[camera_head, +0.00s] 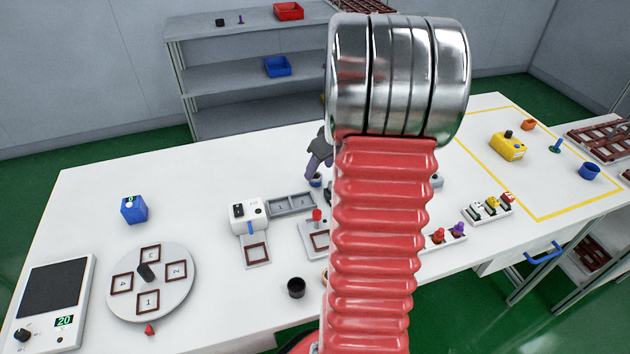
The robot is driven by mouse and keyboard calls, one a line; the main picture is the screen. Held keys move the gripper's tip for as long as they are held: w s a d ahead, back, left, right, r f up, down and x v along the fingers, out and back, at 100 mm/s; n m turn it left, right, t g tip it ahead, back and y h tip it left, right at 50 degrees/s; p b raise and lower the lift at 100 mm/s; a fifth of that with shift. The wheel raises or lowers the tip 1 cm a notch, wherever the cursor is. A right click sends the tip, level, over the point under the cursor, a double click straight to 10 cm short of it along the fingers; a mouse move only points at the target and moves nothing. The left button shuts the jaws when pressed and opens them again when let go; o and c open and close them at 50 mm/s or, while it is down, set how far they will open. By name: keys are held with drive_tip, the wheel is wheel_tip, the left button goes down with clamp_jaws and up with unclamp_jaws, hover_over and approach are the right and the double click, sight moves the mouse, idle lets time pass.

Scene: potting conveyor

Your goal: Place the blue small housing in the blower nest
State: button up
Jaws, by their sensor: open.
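A larger blue cup (589,171) stands inside the yellow outline at the right. A white machine (247,214) with a blue nozzle stands left of my gripper, with a brown square nest (257,252) in front of it, which looks empty. It may be the blower nest.
A grey numbered tray (291,204) lies beside the white machine. A black cup (296,287) stands near the front. A round numbered turntable (178,302), a blue box (134,209) and a scale (83,325) are at the left. My arm hides the table's middle right.

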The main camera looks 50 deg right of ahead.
sight(317, 174)
drive_tip(key=x, duration=0.5)
drive_tip(key=shift+s, duration=0.2)
drive_tip(key=shift+c, duration=0.7)
drive_tip(key=c, duration=1.1)
drive_tip(key=shift+r, duration=0.1)
wheel_tip(317, 174, up, 10)
drive_tip(key=shift+f, duration=0.1)
drive_tip(key=shift+d, duration=0.1)
idle(0.5)
